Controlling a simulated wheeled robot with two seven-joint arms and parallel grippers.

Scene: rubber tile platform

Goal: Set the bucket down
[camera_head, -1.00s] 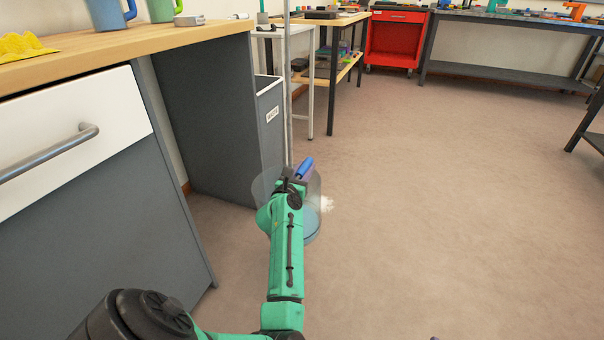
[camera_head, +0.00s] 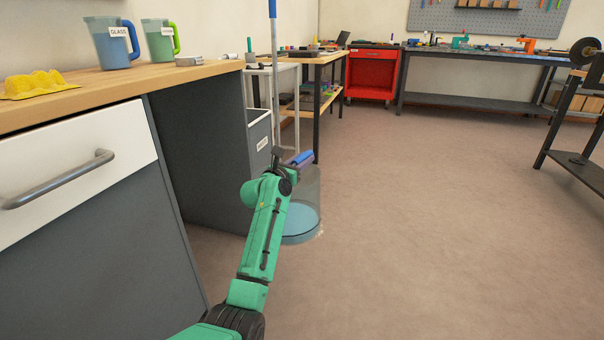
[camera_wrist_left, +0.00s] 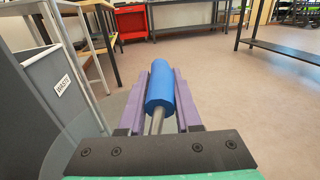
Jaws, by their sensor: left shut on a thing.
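The clear bucket (camera_head: 304,210) with a blue lower part hangs or stands right of the cabinet in the head view. I cannot tell whether its base touches the floor. My left gripper (camera_head: 298,160), at the end of the green arm, is above it. In the left wrist view, the gripper's purple fingers (camera_wrist_left: 160,100) are shut on the blue grip (camera_wrist_left: 160,85) of the bucket's metal handle. My arm hides the bucket's near left side. My right gripper is not in view.
A grey waste bin (camera_head: 260,140) stands close behind the bucket, beside a pole (camera_head: 274,80). A workbench (camera_head: 130,65) with a drawer cabinet is on the left. The open floor (camera_head: 450,230) on the right is clear. A red cabinet (camera_head: 373,75) stands at the back.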

